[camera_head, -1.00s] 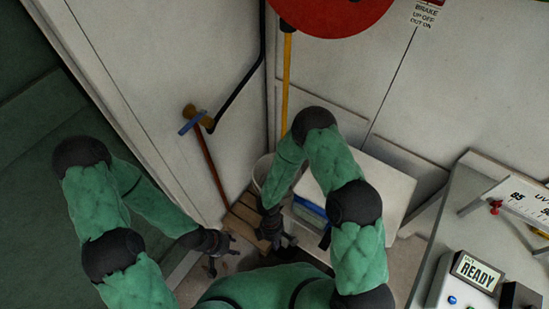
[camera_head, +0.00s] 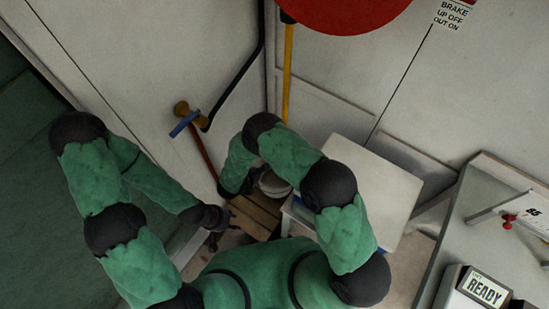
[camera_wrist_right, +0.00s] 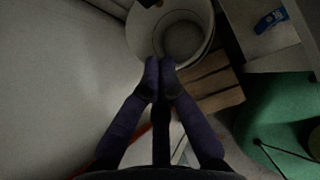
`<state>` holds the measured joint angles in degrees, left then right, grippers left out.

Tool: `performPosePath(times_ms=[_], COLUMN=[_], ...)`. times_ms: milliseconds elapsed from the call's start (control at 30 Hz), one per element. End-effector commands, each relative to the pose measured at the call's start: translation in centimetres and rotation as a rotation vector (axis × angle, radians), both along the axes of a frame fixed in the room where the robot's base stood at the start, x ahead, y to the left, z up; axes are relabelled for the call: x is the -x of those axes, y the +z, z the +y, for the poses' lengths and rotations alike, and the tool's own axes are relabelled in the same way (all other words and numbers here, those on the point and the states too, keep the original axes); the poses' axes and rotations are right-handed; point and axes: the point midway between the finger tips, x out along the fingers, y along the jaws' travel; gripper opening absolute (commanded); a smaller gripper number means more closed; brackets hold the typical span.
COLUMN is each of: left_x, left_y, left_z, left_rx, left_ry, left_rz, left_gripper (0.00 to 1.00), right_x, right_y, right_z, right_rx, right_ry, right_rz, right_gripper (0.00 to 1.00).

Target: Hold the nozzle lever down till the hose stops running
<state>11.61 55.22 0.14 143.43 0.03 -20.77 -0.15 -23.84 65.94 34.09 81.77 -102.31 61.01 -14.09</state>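A pale bucket (camera_head: 273,184) stands on a slatted wooden pallet (camera_head: 255,215) in the corner. A yellow hose (camera_head: 288,75) hangs from the red reel (camera_head: 345,12) towards the corner. My right gripper (camera_wrist_right: 160,68) is shut, its fingertips together in front of the bucket, with nothing seen between them; my arm hides it in the head view. My left gripper (camera_head: 222,230) is left of the pallet, fingers apart and empty.
A brass valve with a blue handle (camera_head: 184,123) is on the left wall, with a red hose below it. A white-topped stand (camera_head: 375,190) is right of the bucket. A grey bench with a READY box (camera_head: 482,290) is at the right.

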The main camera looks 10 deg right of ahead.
Motion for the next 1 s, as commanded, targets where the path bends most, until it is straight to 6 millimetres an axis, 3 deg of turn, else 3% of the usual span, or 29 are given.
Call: performPosePath(times_ms=[367,867,1000], left_x=[0.0,0.0,0.0], left_y=[-0.3,-2.3,-2.4], left_z=[0.0,0.0,0.0], left_rx=[0.0,0.0,0.0], left_ry=[0.0,0.0,0.0], left_rz=[0.0,0.0,0.0], left_gripper=[0.4,0.4,0.4], right_x=[-0.5,-4.9,-6.4], right_y=[-1.1,-7.4,-7.2], right_z=[-0.7,-5.2,-6.7], right_rx=[-0.001,-0.001,-0.003], right_ry=[-0.006,-0.007,-0.008], right_rz=[0.003,0.003,0.002], right_gripper=[0.0,0.0,0.0])
